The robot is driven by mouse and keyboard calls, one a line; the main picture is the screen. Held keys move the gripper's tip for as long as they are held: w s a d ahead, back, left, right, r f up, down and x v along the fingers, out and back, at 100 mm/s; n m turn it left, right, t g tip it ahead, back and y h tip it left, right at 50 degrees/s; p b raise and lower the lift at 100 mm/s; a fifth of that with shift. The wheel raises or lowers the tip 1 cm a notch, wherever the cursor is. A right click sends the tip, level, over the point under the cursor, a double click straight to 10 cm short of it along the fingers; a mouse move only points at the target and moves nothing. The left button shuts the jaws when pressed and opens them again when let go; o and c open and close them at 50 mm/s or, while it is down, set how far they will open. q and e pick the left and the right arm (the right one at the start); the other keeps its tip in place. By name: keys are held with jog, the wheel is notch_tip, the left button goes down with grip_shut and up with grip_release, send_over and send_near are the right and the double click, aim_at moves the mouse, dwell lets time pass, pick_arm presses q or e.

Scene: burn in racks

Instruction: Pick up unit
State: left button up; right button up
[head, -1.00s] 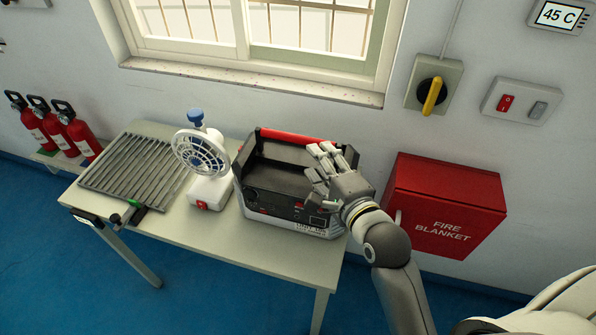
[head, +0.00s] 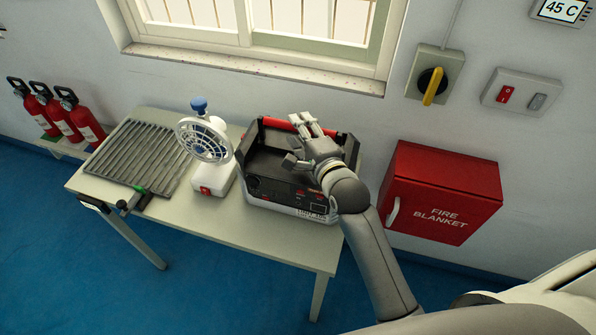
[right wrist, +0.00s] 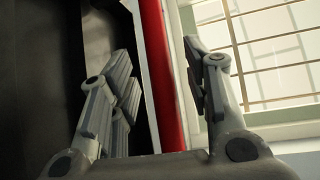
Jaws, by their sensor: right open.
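The unit (head: 262,165) is a black and grey box with a red handle bar (head: 284,124) along its far side. It stands at the right end of the table. My right gripper (head: 308,128) is above the unit, close to the handle bar, and hides part of it. In the right wrist view the red bar (right wrist: 163,75) runs between the open fingers (right wrist: 160,90); I cannot tell whether they touch it. My left gripper is not in view.
A white fan (head: 205,140) stands just left of the unit. A ribbed grey rack (head: 140,156) lies at the table's (head: 240,232) left end. A red fire blanket box (head: 441,192) is on the wall at right, beside my right arm.

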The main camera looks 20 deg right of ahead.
jog(key=shift+w+f, duration=0.1)
jog(key=shift+w, duration=0.75)
grip_shut()
